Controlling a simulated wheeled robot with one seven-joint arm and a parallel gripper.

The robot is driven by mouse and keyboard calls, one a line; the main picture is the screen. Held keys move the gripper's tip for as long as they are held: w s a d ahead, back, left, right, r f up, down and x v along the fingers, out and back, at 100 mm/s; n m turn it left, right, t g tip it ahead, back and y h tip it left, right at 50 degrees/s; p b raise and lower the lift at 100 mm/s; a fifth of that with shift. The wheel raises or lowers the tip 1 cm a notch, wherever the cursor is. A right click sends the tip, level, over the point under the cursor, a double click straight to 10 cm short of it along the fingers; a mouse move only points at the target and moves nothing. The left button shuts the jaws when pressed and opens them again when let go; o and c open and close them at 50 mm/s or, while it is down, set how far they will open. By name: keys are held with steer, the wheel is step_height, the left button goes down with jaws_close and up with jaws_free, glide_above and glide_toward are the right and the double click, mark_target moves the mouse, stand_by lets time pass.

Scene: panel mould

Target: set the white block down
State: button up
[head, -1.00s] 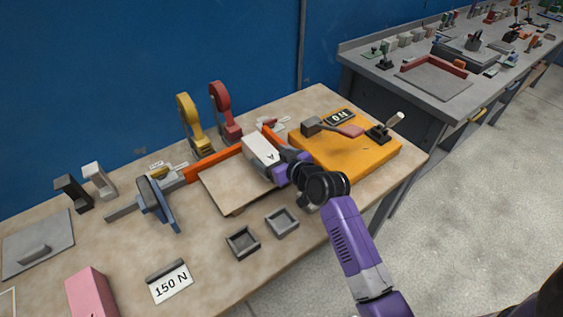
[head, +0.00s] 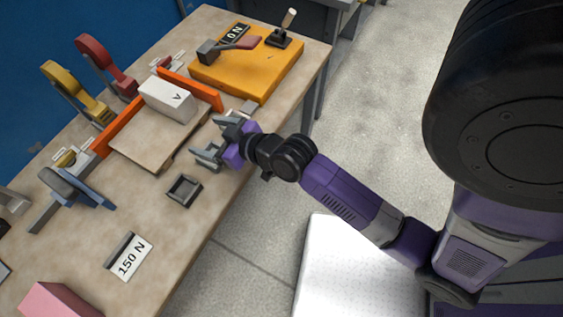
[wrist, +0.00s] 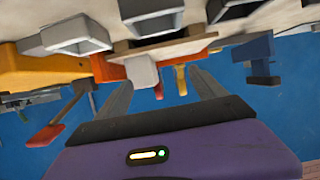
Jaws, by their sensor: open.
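In the wrist view the block (wrist: 142,73) shows beyond and between my spread fingers (wrist: 161,78), in an upside-down scene.
A yellow-orange platform (head: 250,72) with a lever stands at the back right. Yellow (head: 78,93) and red (head: 106,66) clamps stand behind the fences. A "150 N" card (head: 128,257) lies in front.

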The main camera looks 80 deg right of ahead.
steer(key=s+a+r+n+t+y, duration=0.1)
steer(key=s+a+r+y, duration=0.1)
steer(key=s+a+r, duration=0.2)
steer(key=s+a+r+n+y, duration=0.1)
steer(key=s+a+r, duration=0.4)
steer(key=s+a, duration=0.6)
steer(key=s+n, duration=0.1)
steer(key=s, duration=0.5)
steer(key=shift+s+a+t+y, duration=0.3)
steer(key=shift+s+t+y, duration=0.1)
